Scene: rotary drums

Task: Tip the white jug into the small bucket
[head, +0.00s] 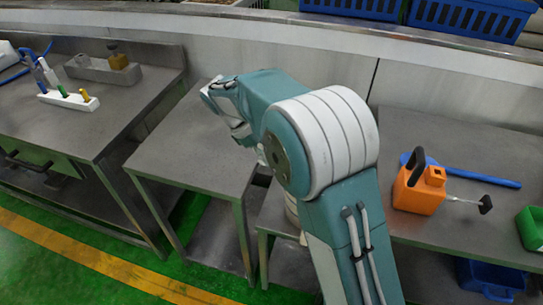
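A white object (8,54) is cut off by the left edge, on the left table; I cannot tell whether it is the white jug. No other white jug shows. A green container (531,228), cut off by the right edge, stands on the right table; I cannot tell whether it is the small bucket. A blue bin (492,280) sits low under the right table. My gripper end (222,103) is above the middle table, partly hidden by my arm. Its fingers are too small and covered to read.
An orange jug (418,191) with a black handle stands on the right table, by a blue bar (484,178) and a black-ended tool. The left table (130,103) holds a white rack (68,100) and a grey tray (90,71). The middle table (190,150) is bare.

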